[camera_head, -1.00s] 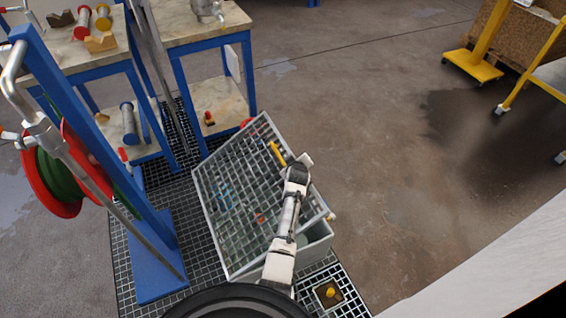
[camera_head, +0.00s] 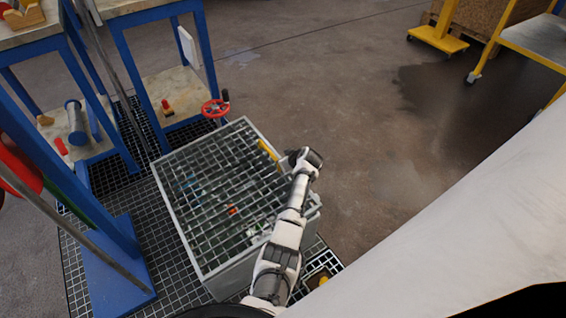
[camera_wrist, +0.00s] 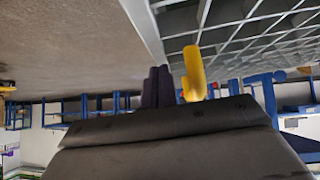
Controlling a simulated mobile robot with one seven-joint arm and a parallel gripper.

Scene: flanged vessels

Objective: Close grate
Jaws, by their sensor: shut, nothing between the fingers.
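The grey grate (camera_head: 212,190) is a rectangular grid over the open top of a grey box (camera_head: 235,275). It lies close to level in the head view. I cannot tell whether its right edge touches the box rim. A yellow handle (camera_head: 268,152) sits near its far right edge. My gripper (camera_head: 309,157) is at the right side of the grate, just right of the handle. In the wrist view my dark fingers (camera_wrist: 158,87) are together and empty. They appear beside the yellow handle (camera_wrist: 194,75), with the grate bars (camera_wrist: 245,38) beyond.
A red valve wheel (camera_head: 215,108) stands behind the grate. A blue post base (camera_head: 118,270) and blue-legged tables (camera_head: 160,12) are at left. A yellow-framed cart (camera_head: 535,40) is far right. The floor right of the box is open. Small coloured objects show through the grate.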

